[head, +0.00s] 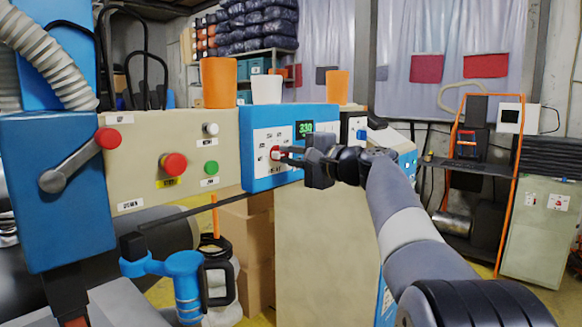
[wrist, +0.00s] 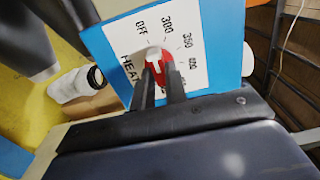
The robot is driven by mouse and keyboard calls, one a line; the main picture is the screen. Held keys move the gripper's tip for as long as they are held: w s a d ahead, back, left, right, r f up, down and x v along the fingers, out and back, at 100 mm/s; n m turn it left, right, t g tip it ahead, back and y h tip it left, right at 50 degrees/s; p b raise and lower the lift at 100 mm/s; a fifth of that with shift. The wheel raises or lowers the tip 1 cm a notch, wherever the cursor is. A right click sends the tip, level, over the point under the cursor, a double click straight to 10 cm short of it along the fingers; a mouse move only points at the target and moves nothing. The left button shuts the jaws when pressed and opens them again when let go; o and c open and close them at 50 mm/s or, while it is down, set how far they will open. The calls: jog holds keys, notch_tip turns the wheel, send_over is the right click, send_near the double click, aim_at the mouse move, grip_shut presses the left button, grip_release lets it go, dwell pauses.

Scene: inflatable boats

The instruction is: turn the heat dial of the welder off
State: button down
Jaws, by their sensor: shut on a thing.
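The welder (head: 258,178) is a blue box with a white panel and a lit green display (head: 304,129) that seems to read about 330. Its red heat dial (head: 275,153) sits low on the panel. In the wrist view the dial (wrist: 167,70) lies between the fingertips of my gripper (wrist: 161,84), which is shut on it. The printed scale (wrist: 186,50) shows OFF, 300, 350 and 400, with HEAT at the left. A pale part of the dial shows at its upper left, toward OFF and 300. The fingers hide part of the dial, so its exact setting is unclear.
A beige panel (head: 130,180) with a red button, a green button and a red-knobbed lever (head: 80,160) stands left of the welder. Orange and white cups (head: 266,90) stand above. A blue-handled tool (head: 185,280) is below left. A shelf cart (head: 480,165) stands right.

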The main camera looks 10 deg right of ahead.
jog(key=shift+f+n+b, duration=0.1)
jog(key=shift+n+b, duration=0.45)
jog(key=shift+n, duration=0.35)
jog(key=c, duration=1.4)
grip_release()
jog(key=shift+c, duration=0.2)
jog(key=b+v, duration=0.1)
jog(key=v, duration=0.9)
jog(key=shift+s+d, duration=0.2)
jog(key=shift+s, duration=0.1)
